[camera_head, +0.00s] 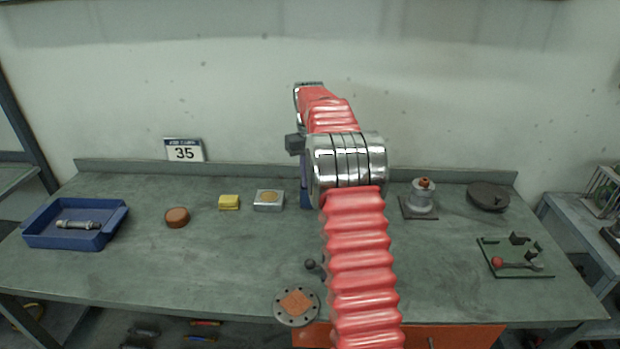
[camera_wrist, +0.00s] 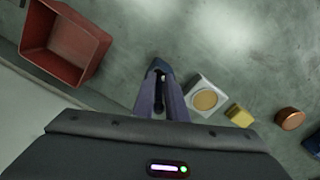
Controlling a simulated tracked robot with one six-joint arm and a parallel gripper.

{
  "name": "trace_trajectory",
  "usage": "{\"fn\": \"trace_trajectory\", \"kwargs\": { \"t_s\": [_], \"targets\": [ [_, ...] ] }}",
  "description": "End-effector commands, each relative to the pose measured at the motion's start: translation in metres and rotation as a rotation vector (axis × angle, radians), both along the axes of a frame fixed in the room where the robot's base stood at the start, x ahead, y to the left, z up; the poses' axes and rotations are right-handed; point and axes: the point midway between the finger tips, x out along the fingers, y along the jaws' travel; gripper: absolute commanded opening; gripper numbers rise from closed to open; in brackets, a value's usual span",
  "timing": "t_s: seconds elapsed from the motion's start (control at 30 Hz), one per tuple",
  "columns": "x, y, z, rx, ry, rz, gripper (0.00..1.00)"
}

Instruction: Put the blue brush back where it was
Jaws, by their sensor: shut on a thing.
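My gripper (camera_wrist: 159,80) points down toward the bench in the wrist view, with its two fingers close together. A dark blue piece (camera_wrist: 160,66) shows at the fingertips and looks like part of the blue brush; its bristles and full shape cannot be made out. In the head view my red arm hides most of the gripper. A narrow blue strip (camera_head: 304,188) shows at the arm's left edge, and I cannot tell whether it is brush or finger. The gripper is beside the silver block with a gold disc (camera_wrist: 205,98), which also shows in the head view (camera_head: 268,205).
A red bin (camera_wrist: 88,55) lies on the other side of the gripper from the block. A yellow block (camera_head: 229,202), brown puck (camera_head: 177,217) and blue tray (camera_head: 112,235) stand further left.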

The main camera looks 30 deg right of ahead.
Motion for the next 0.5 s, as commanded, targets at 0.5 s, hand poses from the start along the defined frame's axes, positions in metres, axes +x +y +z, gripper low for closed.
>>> {"fn": "trace_trajectory", "kwargs": {
  "t_s": [0.5],
  "targets": [
    [0.0003, 0.0005, -0.0054, 0.000, 0.000, 0.001, 0.19]
  ]
}}
